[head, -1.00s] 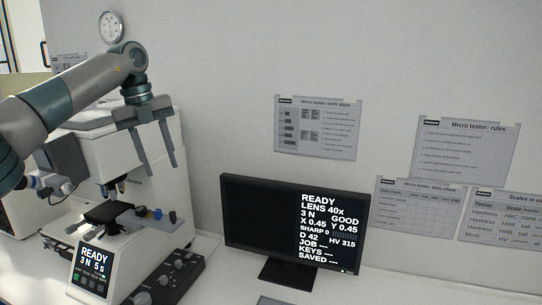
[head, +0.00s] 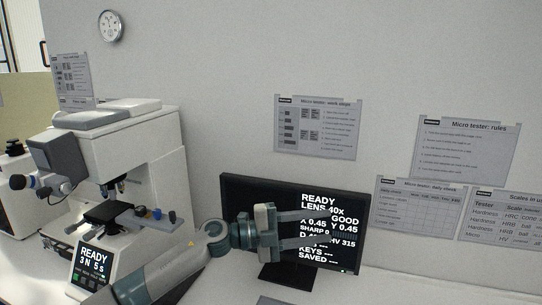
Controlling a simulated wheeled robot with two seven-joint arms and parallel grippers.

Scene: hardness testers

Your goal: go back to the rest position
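My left gripper (head: 328,226) is in front of the monitor (head: 241,194), with its fingers pointing right. The fingers are apart and nothing shows between them. They cover part of the lit text on the screen, which reads READY, LENS 40x and GOOD. My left arm comes up from the bottom edge. The white micro tester (head: 165,150) stands on the left, its small display (head: 92,262) reading READY 3 N 5 s. Its dark stage (head: 103,212) is clear of the gripper. My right gripper is not in view.
The white bench (head: 400,287) is clear to the right of the monitor. Paper sheets, including the rules sheet (head: 462,150), hang on the grey wall behind. A wall clock (head: 110,26) is at upper left. My arm hides much of the bench between tester and monitor.

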